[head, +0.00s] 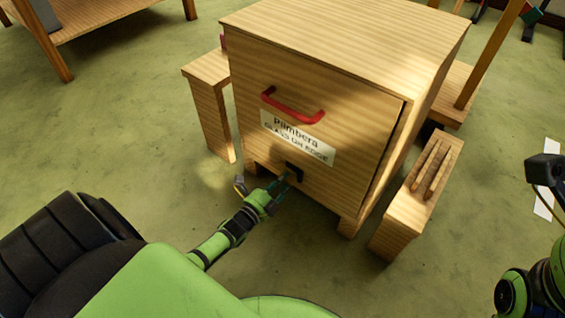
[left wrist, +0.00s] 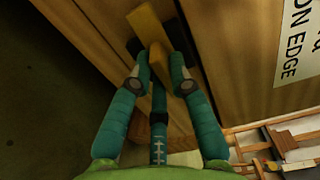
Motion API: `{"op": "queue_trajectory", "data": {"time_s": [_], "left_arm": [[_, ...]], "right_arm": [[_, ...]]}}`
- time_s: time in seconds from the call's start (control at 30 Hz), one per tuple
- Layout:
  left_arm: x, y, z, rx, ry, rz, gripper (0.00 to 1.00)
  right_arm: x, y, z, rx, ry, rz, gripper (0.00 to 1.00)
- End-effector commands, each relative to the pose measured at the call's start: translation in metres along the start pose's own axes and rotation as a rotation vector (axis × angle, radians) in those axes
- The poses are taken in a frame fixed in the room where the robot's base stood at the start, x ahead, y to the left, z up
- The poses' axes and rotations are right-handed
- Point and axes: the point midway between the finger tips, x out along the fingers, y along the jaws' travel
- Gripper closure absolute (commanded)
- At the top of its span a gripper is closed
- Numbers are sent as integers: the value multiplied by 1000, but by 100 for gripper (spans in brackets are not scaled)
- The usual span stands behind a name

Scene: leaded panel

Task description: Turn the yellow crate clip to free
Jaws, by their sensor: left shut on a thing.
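The yellow crate clip (left wrist: 146,24) shows in the left wrist view, with its near end standing out from the crate face between my fingertips. My left gripper (left wrist: 160,68) is shut on that near end, one teal finger on each side. Dark pieces lie on both sides of the clip. In the head view my left gripper (head: 284,182) reaches the low front of the wooden crate (head: 350,105), by a small black fitting (head: 294,172). The clip's yellow cannot be made out there. Part of my right arm shows at the right edge, but its fingers do not.
The crate front has a red handle (head: 293,107) and a white label (head: 297,138). A wooden stand (head: 212,110) is at its left, and a slotted wooden block (head: 405,215) is at its right. The green floor in front is clear.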

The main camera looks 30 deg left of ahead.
Motion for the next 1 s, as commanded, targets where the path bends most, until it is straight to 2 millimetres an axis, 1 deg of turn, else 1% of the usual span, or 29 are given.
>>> {"op": "queue_trajectory", "data": {"time_s": [0.03, 0.07, 0.1, 0.4, 0.53, 0.67, 0.9, 1.0], "left_arm": [[-1, 1, -1, -3, 1, 2, 76], [-1, 1, -1, -3, 1, 2, 64], [-1, 1, -1, -3, 1, 2, 56], [-1, 0, 0, 0, 1, 1, 56], [-8, 1, 0, 0, 0, 2, 56], [-29, 1, 0, 1, 1, 4, 56], [-81, 2, -1, -1, 0, 4, 56], [-99, 1, -1, -2, 0, 3, 56]], "right_arm": [[0, 0, 0, 0, 0, 0, 60], [0, 0, 0, 0, 0, 0, 60], [0, 0, 0, 0, 0, 0, 60], [0, 0, 1, -1, -3, -3, 60], [0, 0, 1, -1, -3, -4, 60], [0, 0, 0, -1, -2, -4, 60], [0, 0, 0, 0, -1, -3, 60], [0, 0, 0, 0, -1, -3, 60]]}}
